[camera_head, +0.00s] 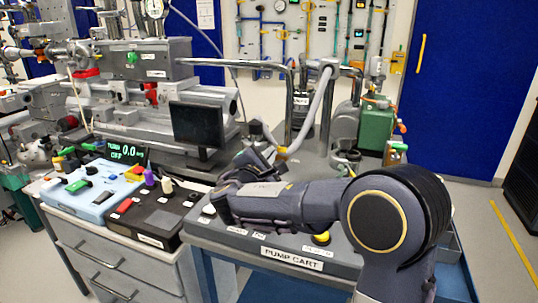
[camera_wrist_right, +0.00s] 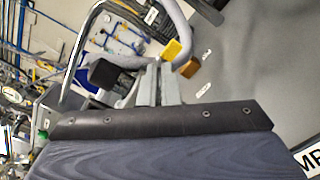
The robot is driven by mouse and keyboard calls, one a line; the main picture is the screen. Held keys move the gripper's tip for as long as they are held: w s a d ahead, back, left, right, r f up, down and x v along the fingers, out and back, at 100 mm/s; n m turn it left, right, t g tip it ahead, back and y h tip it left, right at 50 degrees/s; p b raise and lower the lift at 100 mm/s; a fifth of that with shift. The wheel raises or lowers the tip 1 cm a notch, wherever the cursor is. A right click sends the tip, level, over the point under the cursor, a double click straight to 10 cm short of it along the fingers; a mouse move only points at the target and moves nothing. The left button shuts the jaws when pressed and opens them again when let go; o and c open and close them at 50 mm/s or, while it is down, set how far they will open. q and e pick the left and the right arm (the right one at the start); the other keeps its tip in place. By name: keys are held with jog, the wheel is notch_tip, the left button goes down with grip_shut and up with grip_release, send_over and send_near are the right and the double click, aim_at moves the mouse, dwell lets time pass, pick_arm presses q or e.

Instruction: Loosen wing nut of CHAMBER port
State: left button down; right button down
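My right gripper (camera_head: 258,158) reaches over the pump cart from the right, at the back of the cart top, near the lower end of a pale hose. In the right wrist view two pale grey finger-like parts (camera_wrist_right: 160,86) stand close together beyond the dark palm. I cannot tell how wide they are open. A small yellow part (camera_head: 283,152) shows beside the gripper. A yellow piece (camera_wrist_right: 172,48) and a brownish one (camera_wrist_right: 189,67) show by the hose in the wrist view. I cannot tell which part is the CHAMBER wing nut. My left gripper is not visible.
The pump cart (camera_head: 292,259) carries small labels and a yellow knob (camera_head: 321,239). A dark monitor (camera_head: 197,124) stands behind left. A green unit (camera_head: 376,131) and metal pipes stand at the back. A drawer cabinet (camera_head: 110,262) with trays adjoins the cart's left. Floor at right is clear.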

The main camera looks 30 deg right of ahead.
jog(key=shift+w+a+r+n+p, duration=0.1)
jog(key=shift+r+n+p, duration=0.05)
jog(key=shift+n+p, duration=4.1)
jog(key=shift+n+b, duration=0.3)
jog(key=shift+n, duration=0.05)
